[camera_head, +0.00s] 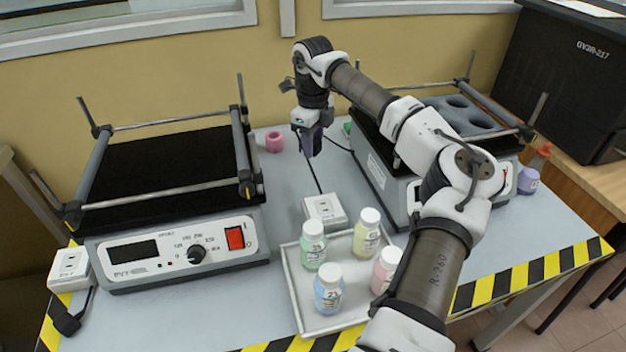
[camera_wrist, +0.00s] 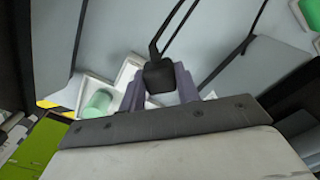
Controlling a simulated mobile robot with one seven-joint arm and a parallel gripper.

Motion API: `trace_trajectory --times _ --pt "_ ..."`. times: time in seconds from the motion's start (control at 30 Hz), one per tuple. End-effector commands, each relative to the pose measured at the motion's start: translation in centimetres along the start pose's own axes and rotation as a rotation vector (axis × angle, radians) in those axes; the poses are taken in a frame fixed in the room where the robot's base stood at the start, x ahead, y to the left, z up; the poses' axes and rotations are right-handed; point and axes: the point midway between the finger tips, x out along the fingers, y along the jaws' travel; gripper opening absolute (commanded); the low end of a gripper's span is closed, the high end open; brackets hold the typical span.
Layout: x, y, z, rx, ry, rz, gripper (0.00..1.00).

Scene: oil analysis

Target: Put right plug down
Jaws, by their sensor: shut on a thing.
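My gripper (camera_head: 311,148) hangs above the back middle of the table, fingers pointing down. In the wrist view the gripper (camera_wrist: 166,90) is shut on a black plug (camera_wrist: 160,77), with a dark cable (camera_wrist: 173,28) running away from it. In the head view the fingers hide most or all of the plug. A white socket box (camera_head: 325,211) lies on the table between the two machines, below and in front of the gripper. A second black plug (camera_head: 67,322) lies at the left front, below the left socket box (camera_head: 70,268).
A tray (camera_head: 309,326) with several capped bottles stands in front of the middle socket. Shaker machines stand left (camera_head: 180,250) and right (camera_head: 385,180). Bare tabletop (camera_head: 285,195) shows between the machines.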

Motion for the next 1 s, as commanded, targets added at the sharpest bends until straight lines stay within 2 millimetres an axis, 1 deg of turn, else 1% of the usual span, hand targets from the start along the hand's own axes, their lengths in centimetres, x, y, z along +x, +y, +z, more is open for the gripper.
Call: trace_trajectory --times 0.03,0.1,0.2,0.3,0.53,0.7,0.77,1.0 --pt "1.4 0.1 0.0 -0.001 0.000 0.006 0.00" --pt "3.2 0.1 0.0 0.000 -0.001 0.005 0.00" --pt "5.4 0.1 0.0 0.000 0.000 0.004 0.00" --pt "6.8 0.1 0.0 0.000 -0.001 0.002 0.00" --pt "8.5 0.0 0.0 0.001 0.000 0.001 0.00" --pt "11.0 0.1 0.0 0.001 -0.001 0.002 0.00" --pt "11.7 0.1 0.0 0.001 -0.001 0.002 0.00" --pt "11.9 0.0 0.0 0.001 -0.001 -0.001 0.00"
